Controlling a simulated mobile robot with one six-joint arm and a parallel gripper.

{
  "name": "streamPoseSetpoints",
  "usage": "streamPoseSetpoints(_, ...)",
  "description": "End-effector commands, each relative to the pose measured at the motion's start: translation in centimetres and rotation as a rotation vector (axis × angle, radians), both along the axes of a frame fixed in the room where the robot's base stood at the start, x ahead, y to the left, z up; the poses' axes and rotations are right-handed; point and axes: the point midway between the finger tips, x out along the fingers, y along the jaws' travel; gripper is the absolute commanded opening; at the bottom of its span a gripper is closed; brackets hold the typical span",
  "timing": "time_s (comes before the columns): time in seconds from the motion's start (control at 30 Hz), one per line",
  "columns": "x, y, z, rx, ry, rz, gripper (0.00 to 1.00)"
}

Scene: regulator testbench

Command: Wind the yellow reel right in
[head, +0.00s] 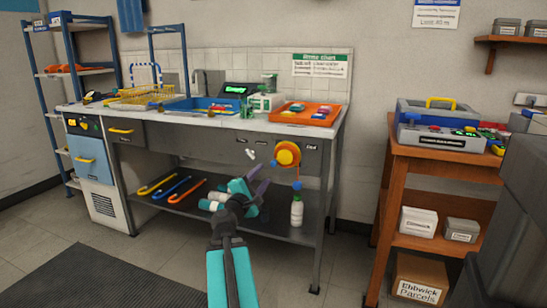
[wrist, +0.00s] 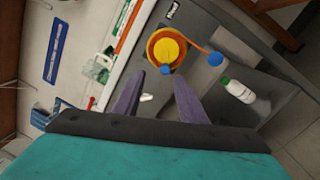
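The yellow reel (head: 287,154) is mounted on the grey front panel of the bench, with an orange rim around a yellow hub. It also shows near the top middle of the wrist view (wrist: 168,48). A small blue knob (wrist: 165,69) sits at its edge. An orange cord runs from the reel to a blue ball (wrist: 215,59), which hangs below the reel in the head view (head: 297,185). My gripper (head: 262,184) has purple fingers, spread apart with nothing held between them. In the wrist view its fingertips (wrist: 160,80) point towards the reel, apart from it.
The bench top holds an orange tray (head: 303,115) and a blue sink (head: 200,104). A wooden stand (head: 398,165) is to the right.

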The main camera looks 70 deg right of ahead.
Motion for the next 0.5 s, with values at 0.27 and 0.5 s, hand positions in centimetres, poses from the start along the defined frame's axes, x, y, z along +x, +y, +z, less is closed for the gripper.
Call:
streamPoseSetpoints(0.27, 0.31, -0.06, 0.39, 0.003, 0.202, -0.009, 0.38)
streamPoseSetpoints(0.5, 0.47, 0.07, 0.1, 0.015, 0.322, -0.007, 0.38)
